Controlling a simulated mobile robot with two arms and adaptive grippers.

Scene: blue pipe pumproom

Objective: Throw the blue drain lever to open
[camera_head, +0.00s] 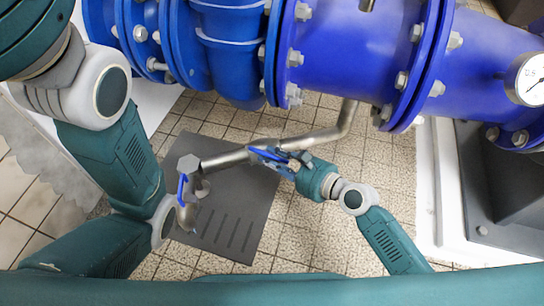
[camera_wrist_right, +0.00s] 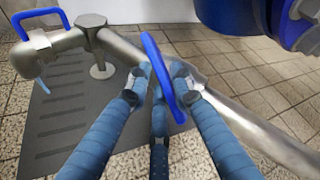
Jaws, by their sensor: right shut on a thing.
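A blue lever (camera_wrist_right: 160,70) stands between the fingers of my right gripper (camera_wrist_right: 163,85) in the wrist view. The fingers are closed around it, and its upper end sticks out past the fingertips. In the head view, my right gripper (camera_head: 272,156) is at the steel drain pipe (camera_head: 228,158), and only bits of the lever show there. How the lever joins the pipe is hidden by the fingers. My left arm shows at the left of the head view, but its gripper is not in view.
A second blue handle (camera_head: 181,188) sits on the pipe's left end, also seen in the wrist view (camera_wrist_right: 40,20). A dark slotted mat (camera_head: 235,215) lies below on the tiled floor. Large blue flanged pipes (camera_head: 345,45) run above, with a gauge (camera_head: 530,80) at the right.

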